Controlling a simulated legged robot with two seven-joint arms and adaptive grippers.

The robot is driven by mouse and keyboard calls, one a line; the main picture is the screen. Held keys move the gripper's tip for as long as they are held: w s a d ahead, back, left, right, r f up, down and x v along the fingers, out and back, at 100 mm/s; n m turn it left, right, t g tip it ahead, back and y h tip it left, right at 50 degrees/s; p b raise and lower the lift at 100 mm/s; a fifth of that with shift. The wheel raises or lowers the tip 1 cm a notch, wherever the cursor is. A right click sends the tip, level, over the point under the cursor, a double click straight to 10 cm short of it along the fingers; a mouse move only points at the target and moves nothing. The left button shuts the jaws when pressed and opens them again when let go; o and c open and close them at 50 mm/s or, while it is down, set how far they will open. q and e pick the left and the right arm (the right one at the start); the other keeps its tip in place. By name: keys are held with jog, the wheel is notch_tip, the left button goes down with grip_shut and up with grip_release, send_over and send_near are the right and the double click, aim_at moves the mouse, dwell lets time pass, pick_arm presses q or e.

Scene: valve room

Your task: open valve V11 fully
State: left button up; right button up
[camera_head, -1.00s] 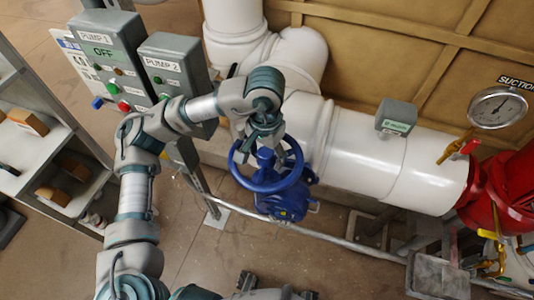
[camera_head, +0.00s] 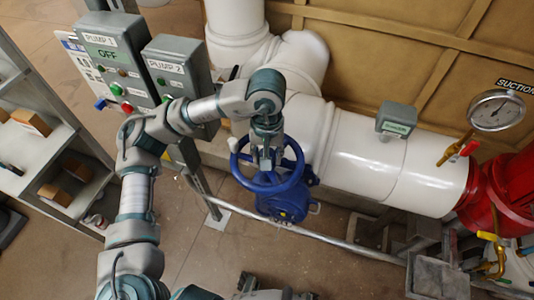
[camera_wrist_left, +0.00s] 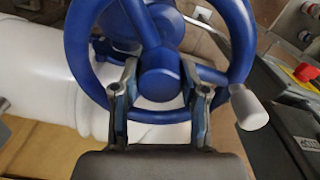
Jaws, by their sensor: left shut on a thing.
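The valve is blue, with a round handwheel (camera_head: 268,189) above a blue body (camera_head: 284,206), beside the white pipe. I cannot read a V11 tag on it. My left gripper (camera_head: 266,162) reaches down over the middle of the wheel. In the left wrist view the gripper (camera_wrist_left: 160,90) has one finger on each side of the wheel's round blue hub (camera_wrist_left: 160,80) and is shut on the handwheel there. A pale knob (camera_wrist_left: 248,110) sits on the wheel's rim, right of the fingers. My right gripper is not in view.
A large white pipe (camera_head: 345,150) runs behind the valve to a red flange (camera_head: 485,185). The PUMP 1 box (camera_head: 112,55) and PUMP 2 box (camera_head: 178,70) stand behind my left arm. A thin grey pipe (camera_head: 320,242) runs low in front. Shelves (camera_head: 35,150) stand at the left.

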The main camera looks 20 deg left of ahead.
pick_arm(q)
jog(key=n, duration=0.5)
jog(key=shift+s+d+f, duration=0.1)
jog(key=shift+f, duration=0.2)
jog(key=n+p, duration=0.1)
jog(key=n, duration=0.4)
jog(key=shift+f, duration=0.1)
jog(key=n+p, duration=0.1)
jog(key=n, duration=0.7)
jog(key=shift+n, duration=0.4)
jog(key=o, duration=1.3)
jog(key=shift+c, duration=0.2)
jog(key=shift+w, duration=0.2)
